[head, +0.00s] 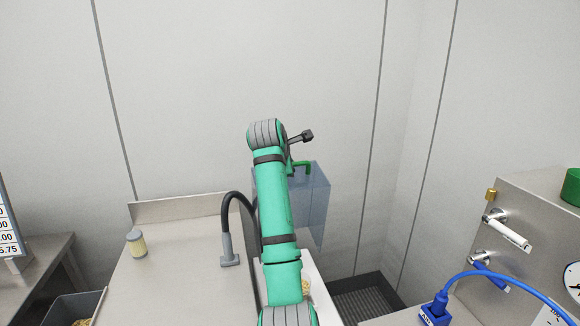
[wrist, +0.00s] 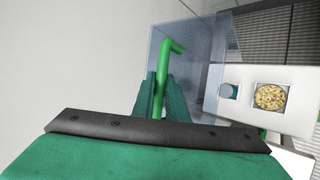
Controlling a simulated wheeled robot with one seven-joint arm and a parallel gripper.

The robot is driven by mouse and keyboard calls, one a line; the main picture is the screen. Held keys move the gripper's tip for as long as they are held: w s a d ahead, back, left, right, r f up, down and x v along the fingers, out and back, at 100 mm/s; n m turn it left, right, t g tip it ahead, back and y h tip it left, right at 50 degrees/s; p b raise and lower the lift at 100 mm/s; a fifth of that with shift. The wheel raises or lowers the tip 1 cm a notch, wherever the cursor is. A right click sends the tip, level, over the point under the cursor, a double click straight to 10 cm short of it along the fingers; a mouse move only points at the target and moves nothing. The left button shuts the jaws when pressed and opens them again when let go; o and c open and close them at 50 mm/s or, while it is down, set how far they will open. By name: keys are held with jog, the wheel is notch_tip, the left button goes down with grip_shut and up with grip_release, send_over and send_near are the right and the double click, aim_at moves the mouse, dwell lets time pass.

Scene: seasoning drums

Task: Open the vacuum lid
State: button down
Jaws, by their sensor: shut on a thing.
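The vacuum lid (head: 316,205) is a clear bluish panel that stands steeply behind my green arm in the head view. It also shows in the wrist view (wrist: 200,50). Its green handle (head: 308,167) sticks out near the top, and in the wrist view the handle (wrist: 166,62) rises between my fingers. My gripper (wrist: 163,92) is shut on the handle. In the head view the fingers are mostly hidden by my arm. The white vacuum machine body (wrist: 300,77) lies at right in the wrist view, with a round opening of yellowish bits (wrist: 271,97).
A steel counter (head: 175,270) with a small yellow shaker (head: 136,243) and a dark hose (head: 229,235) lies left. A steel cabinet with valves (head: 508,230) and a blue cable (head: 490,275) stands right. The wall is close behind the lid.

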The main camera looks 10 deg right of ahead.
jog(key=c, duration=2)
grip_release()
jog(key=shift+d, duration=0.1)
jog(key=shift+c, duration=0.2)
jog(key=v, duration=1.1)
